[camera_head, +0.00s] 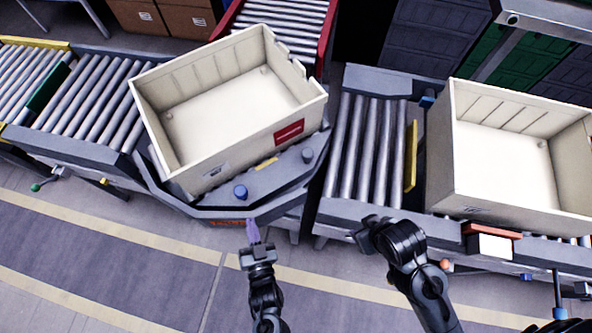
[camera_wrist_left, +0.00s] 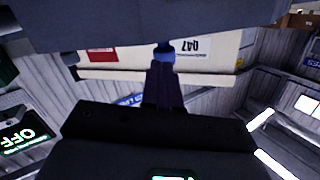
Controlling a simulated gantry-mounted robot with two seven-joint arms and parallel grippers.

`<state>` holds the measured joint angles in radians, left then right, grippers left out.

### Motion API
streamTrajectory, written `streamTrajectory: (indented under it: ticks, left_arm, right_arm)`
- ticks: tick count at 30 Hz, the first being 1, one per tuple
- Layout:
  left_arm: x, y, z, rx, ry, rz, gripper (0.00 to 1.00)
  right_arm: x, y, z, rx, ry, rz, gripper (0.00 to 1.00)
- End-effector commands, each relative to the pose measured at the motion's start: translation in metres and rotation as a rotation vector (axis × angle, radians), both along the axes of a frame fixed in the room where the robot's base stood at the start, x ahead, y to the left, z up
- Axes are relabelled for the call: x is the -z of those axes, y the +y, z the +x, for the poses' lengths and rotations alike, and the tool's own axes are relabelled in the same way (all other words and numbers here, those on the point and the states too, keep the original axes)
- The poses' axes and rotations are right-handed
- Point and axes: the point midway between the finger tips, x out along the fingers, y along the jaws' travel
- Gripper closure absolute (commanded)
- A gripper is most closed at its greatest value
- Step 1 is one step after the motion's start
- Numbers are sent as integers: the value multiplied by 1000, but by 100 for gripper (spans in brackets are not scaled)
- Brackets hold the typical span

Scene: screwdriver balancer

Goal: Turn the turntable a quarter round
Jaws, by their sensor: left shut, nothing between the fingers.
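The turntable (camera_head: 275,183) is a grey plate between the conveyors, mostly hidden under a cream bin (camera_head: 235,112) that sits askew on it. A blue knob (camera_head: 240,192) and a darker knob (camera_head: 308,156) stand on the plate's near edge. My left gripper (camera_head: 253,231) is shut and empty, just in front of the plate's near edge. In the left wrist view its fingers (camera_wrist_left: 163,85) point at the blue knob (camera_wrist_left: 164,52), with the bin behind; contact cannot be told. My right gripper (camera_head: 372,236) is in front of the right conveyor, its fingers unclear.
Roller conveyors lead off left (camera_head: 90,95) and right (camera_head: 365,150), and a red-sided one (camera_head: 285,20) leads to the back. A second cream bin (camera_head: 510,135) stands on the right conveyor. Cardboard boxes (camera_head: 188,22) are at the back left. The near floor is free.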

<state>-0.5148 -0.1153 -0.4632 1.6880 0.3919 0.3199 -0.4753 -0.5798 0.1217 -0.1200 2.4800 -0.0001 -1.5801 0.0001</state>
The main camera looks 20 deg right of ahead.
Motion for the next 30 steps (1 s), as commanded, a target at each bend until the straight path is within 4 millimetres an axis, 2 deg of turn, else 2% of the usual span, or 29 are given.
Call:
streamTrajectory:
  ticks: [4, 8, 13, 16, 19, 22, 30]
  left_arm:
    - [12, -20, -4, 103, 98, 294, 100]
    - [13, -47, -5, 258, 137, 591, 100]
    - [3, -88, -7, 498, 93, 976, 100]
    - [-11, -112, -9, 637, 8, 1182, 100]
    - [-27, -127, -7, 690, -76, 1250, 100]
    - [-34, -129, -1, 692, -120, 1277, 100]
    - [-32, -137, 25, 680, -133, 1286, 100]
  right_arm:
    - [0, -1, 0, -3, 0, -4, 57]
    - [-1, -1, 0, -3, 0, -4, 57]
    - [-3, -1, 0, -2, 1, -3, 57]
    - [-5, 0, 0, -2, 1, -2, 57]
    - [-6, 0, 0, -1, 1, 0, 57]
    - [-7, 0, 0, 1, 1, 1, 57]
    - [-3, 2, 0, 4, 1, 7, 57]
